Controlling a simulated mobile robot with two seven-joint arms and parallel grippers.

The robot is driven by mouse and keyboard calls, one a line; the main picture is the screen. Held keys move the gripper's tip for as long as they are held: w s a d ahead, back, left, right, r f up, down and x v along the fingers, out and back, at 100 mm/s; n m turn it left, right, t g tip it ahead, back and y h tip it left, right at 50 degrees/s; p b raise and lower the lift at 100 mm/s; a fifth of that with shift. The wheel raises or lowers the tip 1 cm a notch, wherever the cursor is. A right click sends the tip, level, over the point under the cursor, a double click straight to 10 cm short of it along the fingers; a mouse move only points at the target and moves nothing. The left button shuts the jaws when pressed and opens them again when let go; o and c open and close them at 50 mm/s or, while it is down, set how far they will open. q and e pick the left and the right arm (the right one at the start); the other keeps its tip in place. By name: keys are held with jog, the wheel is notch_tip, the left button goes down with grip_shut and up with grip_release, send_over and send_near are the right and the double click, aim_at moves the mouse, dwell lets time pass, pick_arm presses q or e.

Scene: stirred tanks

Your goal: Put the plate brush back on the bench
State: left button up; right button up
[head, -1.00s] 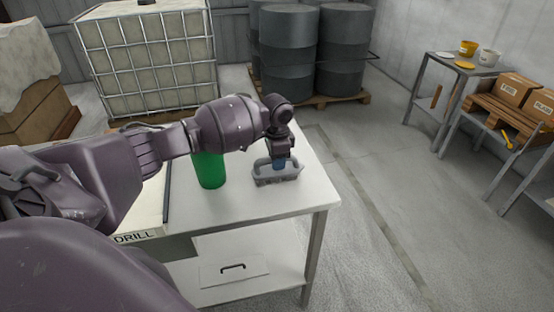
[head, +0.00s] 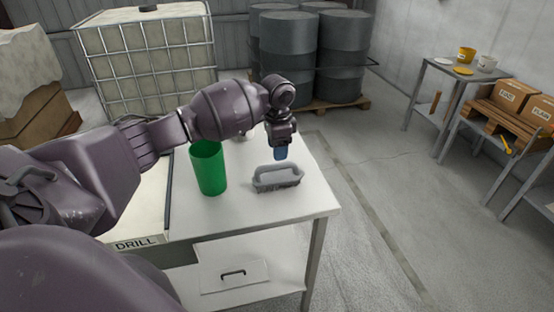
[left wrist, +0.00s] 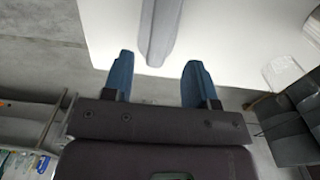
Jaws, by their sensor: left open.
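The plate brush (head: 277,179) is grey with a loop handle and rests on the white bench (head: 240,215) near its right end. My left gripper (head: 281,153) is just above the brush, apart from it, open and empty. In the left wrist view the two blue fingers of my left gripper (left wrist: 160,82) are spread. The grey brush handle (left wrist: 158,30) shows beyond and between them, over the white bench top (left wrist: 225,30). My right gripper is not in view.
A green cup (head: 209,170) stands on the bench left of the brush, below my left arm. Dark drums (head: 340,60) on a pallet and a caged white tank (head: 150,60) stand behind. A side table (head: 450,68) stands at the right. The bench's front right corner is clear.

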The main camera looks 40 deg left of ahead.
pick_arm(q)
notch_tip(320, 180, up, 5)
jog(key=shift+f, duration=0.1)
dwell(0.5)
